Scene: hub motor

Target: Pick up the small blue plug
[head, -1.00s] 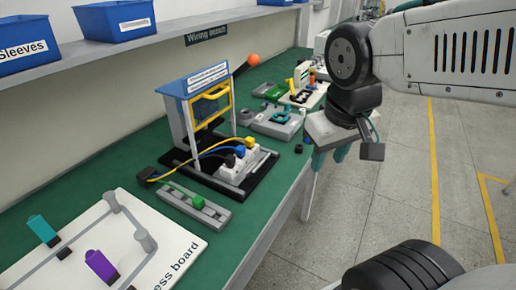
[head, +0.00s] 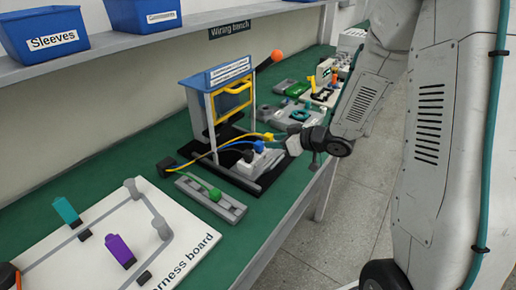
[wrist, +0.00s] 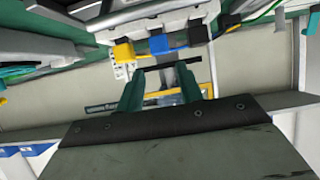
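The small blue plug (head: 259,146) sits in the white socket block (head: 247,167) between a yellow plug (head: 267,137) and a black plug (head: 248,156). In the wrist view, the blue plug (wrist: 159,44) is near the top, just beyond my fingertips and roughly in line with the gap between them. My gripper (wrist: 160,75) has its two teal fingers spread, with no plug between them. In the head view, my gripper (head: 291,144) is just right of the plugs; its fingertips are hard to make out there.
A blue stand with a yellow frame (head: 233,97) rises behind the plugs. The harness board (head: 180,250) lies at the near left. Grey fixtures (head: 290,116) stand farther back. Cables run left from the plugs.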

